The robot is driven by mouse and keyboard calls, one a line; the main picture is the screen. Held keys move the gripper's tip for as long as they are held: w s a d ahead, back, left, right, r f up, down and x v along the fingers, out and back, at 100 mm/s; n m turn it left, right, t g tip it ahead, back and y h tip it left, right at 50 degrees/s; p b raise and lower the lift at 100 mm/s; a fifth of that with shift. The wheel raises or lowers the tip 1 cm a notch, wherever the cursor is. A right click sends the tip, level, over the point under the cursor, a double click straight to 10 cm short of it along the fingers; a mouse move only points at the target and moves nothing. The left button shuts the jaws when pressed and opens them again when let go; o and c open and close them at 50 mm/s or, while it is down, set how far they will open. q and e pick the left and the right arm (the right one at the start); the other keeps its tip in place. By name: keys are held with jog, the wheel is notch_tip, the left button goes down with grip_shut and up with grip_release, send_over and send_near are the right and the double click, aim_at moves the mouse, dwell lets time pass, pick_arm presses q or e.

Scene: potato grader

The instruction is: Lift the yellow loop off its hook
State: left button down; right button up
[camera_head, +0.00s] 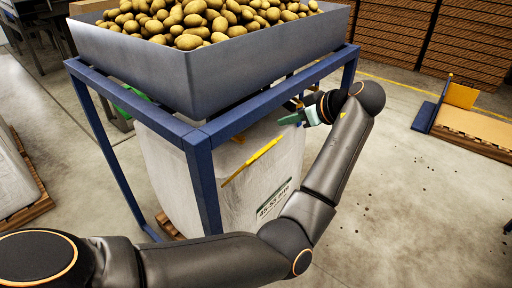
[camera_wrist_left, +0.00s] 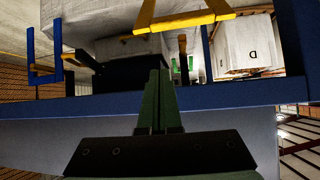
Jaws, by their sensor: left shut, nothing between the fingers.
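A yellow loop (camera_head: 252,162) runs as a slanted strap over the top of the white bulk bag (camera_head: 235,188), under the blue frame. A yellow loop (camera_wrist_left: 185,21) also shows at the top of the left wrist view; I cannot tell whether it is the same one. The hook cannot be made out clearly in either view. My left gripper (camera_head: 286,119) is beside the frame near the bag's top right. Its green fingers (camera_wrist_left: 158,98) are together and empty, apart from the yellow loop. My right gripper is not in view.
A grey hopper (camera_head: 215,75) full of potatoes (camera_head: 190,22) stands on the blue frame (camera_head: 205,175) above the bag. The frame's beam (camera_wrist_left: 90,108) crosses close to my fingers. Stacked wooden crates (camera_head: 465,45) and a pallet (camera_head: 475,128) stand right. Floor there is open.

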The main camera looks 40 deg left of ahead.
pick_arm(q)
jog(key=shift+n+g, duration=0.7)
jog(key=shift+n, duration=0.1)
jog(key=a+f, duration=0.2)
jog(key=s+a+f, duration=0.1)
jog(key=f, duration=0.1)
jog(key=s+a+f, duration=0.1)
jog(key=a+f, duration=0.1)
jog(key=shift+a+f, duration=0.2)
jog(key=shift+a, duration=0.1)
jog(key=shift+d+f, duration=0.3)
jog(key=shift+d, duration=0.15)
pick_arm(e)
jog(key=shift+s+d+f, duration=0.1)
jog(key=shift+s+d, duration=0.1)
pick_arm(q)
jog(key=shift+f, duration=0.1)
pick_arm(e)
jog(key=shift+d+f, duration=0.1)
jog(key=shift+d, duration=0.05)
